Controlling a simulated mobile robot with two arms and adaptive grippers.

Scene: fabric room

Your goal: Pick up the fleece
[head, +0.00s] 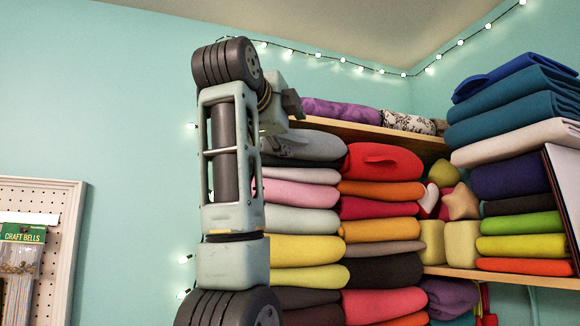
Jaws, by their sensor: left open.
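Folded fleece-like fabrics are stacked in columns on shelves in the head view; I cannot tell which one is the fleece. One column has a grey piece (303,146) on top, with pink, pale and yellow ones below. The column beside it has a red piece (383,162) on top, with orange and more red below. At right, blue pieces (514,97) lie above a cream one (515,142). My left gripper (293,104) is small at the top of my raised arm, in front of the upper shelf's left end. It is open; its fingertips are hard to make out.
A wooden shelf (360,130) holds a purple roll (341,111) and a patterned roll (408,122). Yellow cushions (461,243) sit between stacks. A white-framed pegboard (70,235) with packaged craft bells (20,262) hangs at left. String lights (403,75) cross the wall.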

